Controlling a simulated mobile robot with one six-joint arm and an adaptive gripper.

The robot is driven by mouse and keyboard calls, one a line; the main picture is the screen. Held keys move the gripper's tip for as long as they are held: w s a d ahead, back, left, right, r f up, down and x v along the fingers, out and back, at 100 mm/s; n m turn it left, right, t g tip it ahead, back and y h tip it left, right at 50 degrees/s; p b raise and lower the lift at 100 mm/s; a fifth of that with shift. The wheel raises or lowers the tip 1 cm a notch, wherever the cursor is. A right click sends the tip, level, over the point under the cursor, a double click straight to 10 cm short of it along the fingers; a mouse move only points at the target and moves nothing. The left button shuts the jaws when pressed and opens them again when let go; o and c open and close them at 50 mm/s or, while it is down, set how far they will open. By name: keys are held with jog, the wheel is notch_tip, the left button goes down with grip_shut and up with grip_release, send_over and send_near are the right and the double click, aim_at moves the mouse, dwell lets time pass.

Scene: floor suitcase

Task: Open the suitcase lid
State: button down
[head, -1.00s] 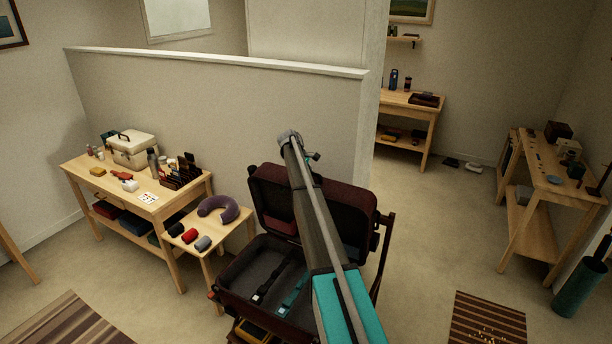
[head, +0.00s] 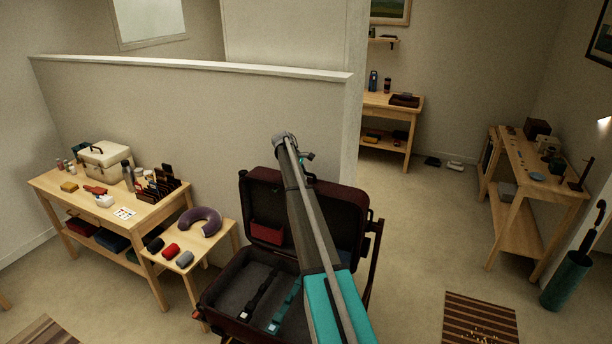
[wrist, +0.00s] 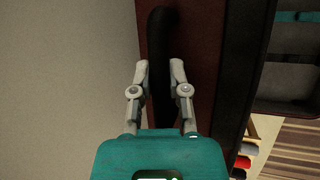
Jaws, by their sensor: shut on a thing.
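The suitcase (head: 240,289) is dark maroon and stands open in the head view, with straps across its grey interior. Its lid (head: 342,212) is raised at the back and its inner side faces the camera. The maroon lid shell also shows in the wrist view (wrist: 209,60). My gripper (wrist: 160,72) is shut on the black suitcase handle (wrist: 159,35), with one finger on each side of it. In the head view my arm crosses in front of the suitcase and hides part of the lid and the base. The fingers are not clear there.
A low side table (head: 218,245) with a neck pillow (head: 200,222) and rolled items stands left of the suitcase. A longer table (head: 60,195) is beyond it. A half-height partition wall (head: 190,120) is behind. Open floor (head: 415,230) lies to the right.

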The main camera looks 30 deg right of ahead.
jog(key=shift+w+a, duration=0.1)
jog(key=shift+w, duration=0.15)
jog(key=c, duration=0.7)
grip_release()
jog(key=shift+s+r, duration=0.1)
jog(key=shift+o, duration=0.5)
jog(key=shift+s, duration=0.1)
jog(key=shift+r, duration=0.1)
